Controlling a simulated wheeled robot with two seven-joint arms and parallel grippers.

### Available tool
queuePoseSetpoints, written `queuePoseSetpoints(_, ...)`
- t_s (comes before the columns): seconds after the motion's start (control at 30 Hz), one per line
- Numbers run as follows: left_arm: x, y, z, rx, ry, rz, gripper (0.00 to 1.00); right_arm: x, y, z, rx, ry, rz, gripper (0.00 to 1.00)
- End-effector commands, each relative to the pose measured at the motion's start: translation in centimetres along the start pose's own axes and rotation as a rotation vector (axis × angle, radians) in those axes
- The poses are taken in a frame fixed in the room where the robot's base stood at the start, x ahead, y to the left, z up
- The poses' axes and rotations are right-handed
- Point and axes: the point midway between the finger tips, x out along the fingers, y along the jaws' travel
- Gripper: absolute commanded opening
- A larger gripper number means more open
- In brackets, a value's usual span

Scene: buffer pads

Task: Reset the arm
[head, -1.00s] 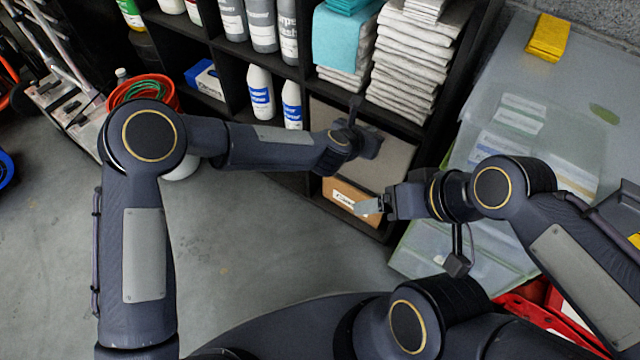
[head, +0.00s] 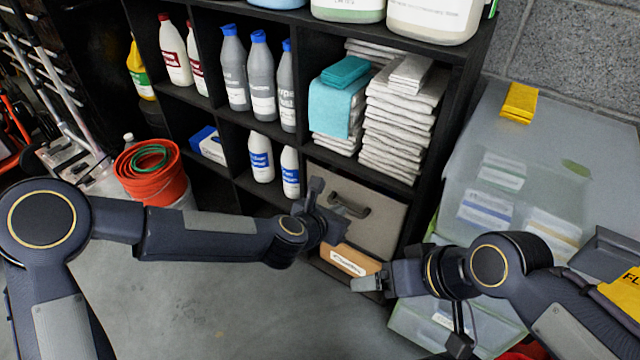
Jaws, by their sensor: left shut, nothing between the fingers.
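My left gripper (head: 340,222) is shut and empty. It shows in front of the grey fabric drawer (head: 378,213) in the lower right of the black shelf unit, near the drawer's dark handle. I cannot tell whether it touches the drawer. My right gripper (head: 366,284) points left, in front of a tan labelled box (head: 346,260) at the bottom of the shelf. Its fingers are seen edge-on, so their opening does not show.
The black shelf (head: 424,186) holds grey and white bottles, folded towels (head: 402,120) and a turquoise stack. An orange bucket (head: 152,184) stands at left. Translucent bins (head: 560,150) with a yellow pad (head: 519,101) fill the right. Grey floor is open at lower left.

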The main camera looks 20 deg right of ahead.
Motion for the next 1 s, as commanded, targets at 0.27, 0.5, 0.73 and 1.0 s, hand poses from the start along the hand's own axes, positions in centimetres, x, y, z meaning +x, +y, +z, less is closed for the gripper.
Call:
queuePoseSetpoints(0.27,-2.8,2.1,1.3,0.183,-0.020,0.002,0.00,0.0,0.0,0.0,0.000,0.000,0.000,0.80)
queuePoseSetpoints(0.5,-13.5,8.2,1.8,0.858,0.026,0.004,0.00,0.0,0.0,0.0,0.000,0.000,0.000,0.80)
queuePoseSetpoints(0.73,-25.8,11.8,-2.6,1.445,0.206,-0.043,0.00,0.0,0.0,0.0,0.000,0.000,0.000,0.80)
queuePoseSetpoints(1.0,-36.9,11.2,-9.8,1.866,0.396,-0.205,0.00,0.0,0.0,0.0,0.000,0.000,0.000,0.80)
